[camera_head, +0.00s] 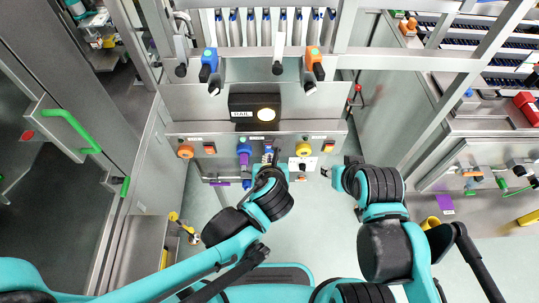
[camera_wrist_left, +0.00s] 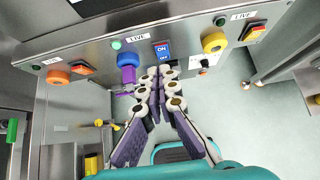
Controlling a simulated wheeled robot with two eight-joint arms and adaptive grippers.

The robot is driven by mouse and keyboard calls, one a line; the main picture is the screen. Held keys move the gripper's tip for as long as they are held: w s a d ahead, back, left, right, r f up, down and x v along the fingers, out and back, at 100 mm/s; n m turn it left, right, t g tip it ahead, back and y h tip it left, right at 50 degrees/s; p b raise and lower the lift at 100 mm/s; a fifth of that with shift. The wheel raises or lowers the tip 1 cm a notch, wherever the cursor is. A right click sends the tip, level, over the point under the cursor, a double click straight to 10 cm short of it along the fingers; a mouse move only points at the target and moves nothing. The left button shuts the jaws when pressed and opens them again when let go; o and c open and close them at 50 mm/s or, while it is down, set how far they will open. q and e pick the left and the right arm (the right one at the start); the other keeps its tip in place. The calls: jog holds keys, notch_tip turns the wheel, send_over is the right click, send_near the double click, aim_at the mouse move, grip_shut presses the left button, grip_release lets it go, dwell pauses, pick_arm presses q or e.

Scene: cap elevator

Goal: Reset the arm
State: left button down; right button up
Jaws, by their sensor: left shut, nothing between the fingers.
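My left arm comes in from the left in the head view, and its gripper (camera_head: 269,157) is in front of the middle of the control panel (camera_head: 222,129). In the left wrist view the left gripper (camera_wrist_left: 164,73) is shut and empty, its fingertips close below a blue ON switch (camera_wrist_left: 162,50). I cannot tell whether they touch the panel. My right arm is bent at the right, and its gripper (camera_head: 326,172) shows small, right of the panel's lower edge; its fingers are too small to read.
The panel carries an orange knob (camera_wrist_left: 58,76), a blue-purple knob (camera_wrist_left: 127,66), a yellow knob (camera_wrist_left: 214,42) and rocker switches. A cabinet with a green handle (camera_head: 71,131) stands left. A metal bench (camera_head: 462,123) stands right. Open floor lies between panel and bench.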

pick_arm(q)
jog(key=s+a+m+g+b, duration=0.1)
jog(key=a+m, duration=0.5)
jog(key=m, duration=0.6)
jog(key=s+a+f+m+b, duration=0.1)
jog(key=s+a+m+b, duration=0.2)
jog(key=m, duration=0.9)
jog(key=s+a+f+m+g+b, duration=0.1)
jog(key=s+a+m+b, duration=0.1)
jog(key=a+m, duration=0.7)
jog(key=m, duration=0.3)
jog(key=shift+a+g, duration=0.15)
jog(key=shift+g, duration=0.15)
